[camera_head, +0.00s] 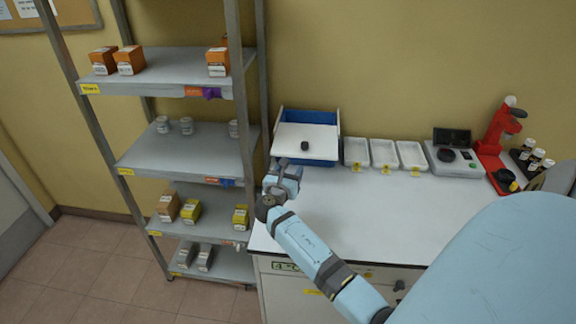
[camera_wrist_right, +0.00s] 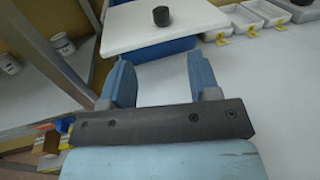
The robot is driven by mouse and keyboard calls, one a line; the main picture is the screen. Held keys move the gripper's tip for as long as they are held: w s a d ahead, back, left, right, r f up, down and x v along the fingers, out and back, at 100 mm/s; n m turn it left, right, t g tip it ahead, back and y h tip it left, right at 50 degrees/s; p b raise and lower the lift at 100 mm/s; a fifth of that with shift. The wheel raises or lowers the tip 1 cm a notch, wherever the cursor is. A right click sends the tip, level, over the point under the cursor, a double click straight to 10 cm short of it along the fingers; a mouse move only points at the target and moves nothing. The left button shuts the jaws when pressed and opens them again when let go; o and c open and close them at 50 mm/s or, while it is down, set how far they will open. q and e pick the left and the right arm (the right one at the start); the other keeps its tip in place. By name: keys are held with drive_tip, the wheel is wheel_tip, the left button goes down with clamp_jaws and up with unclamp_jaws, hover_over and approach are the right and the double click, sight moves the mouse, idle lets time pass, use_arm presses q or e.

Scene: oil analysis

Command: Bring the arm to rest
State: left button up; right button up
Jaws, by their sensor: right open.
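My right arm reaches from the lower right across the white bench in the head view. Its gripper (camera_head: 285,170) is over the bench's left end, close to the shelf rack and in front of the blue bin. In the right wrist view the two blue fingers (camera_wrist_right: 162,82) stand apart with nothing between them, so the gripper is open and empty. The fingers point toward the blue bin (camera_wrist_right: 172,50) with its white top, on which a small black object (camera_wrist_right: 161,16) sits. My left gripper is not in view.
A grey shelf rack (camera_head: 172,152) with orange boxes and small jars stands left of the bench. White trays (camera_head: 383,154), a device with a dark screen (camera_head: 453,150) and a red apparatus (camera_head: 497,140) line the bench's back. The bench's middle (camera_head: 370,208) is clear.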

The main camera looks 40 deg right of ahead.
idle(0.7)
drive_tip(key=s+a+f+m+g+y, duration=0.1)
drive_tip(key=s+a+f+m+y, duration=0.3)
drive_tip(key=s+m, duration=0.35)
drive_tip(key=s+a+f+m+g+y, duration=0.1)
drive_tip(key=s+a+f+m+y, duration=0.15)
drive_tip(key=s+a+m, duration=0.5)
drive_tip(key=s+a+r+m+g+y, duration=0.1)
drive_tip(key=s+a+r+m+y, duration=0.2)
drive_tip(key=s+a+y, duration=0.35)
drive_tip(key=s+a+r+m+g+y, duration=0.2)
drive_tip(key=s+a+m+y, duration=0.15)
drive_tip(key=s+a, duration=0.6)
drive_tip(key=w+a+f+t+y, duration=0.1)
drive_tip(key=w+f+t, duration=0.1)
drive_tip(key=f+t, duration=0.2)
drive_tip(key=w+a+f+t+y, duration=0.1)
drive_tip(key=a+f+t, duration=0.1)
drive_tip(key=f, duration=0.8)
drive_tip(key=shift+w+t, duration=0.35)
drive_tip(key=shift+t, duration=0.55)
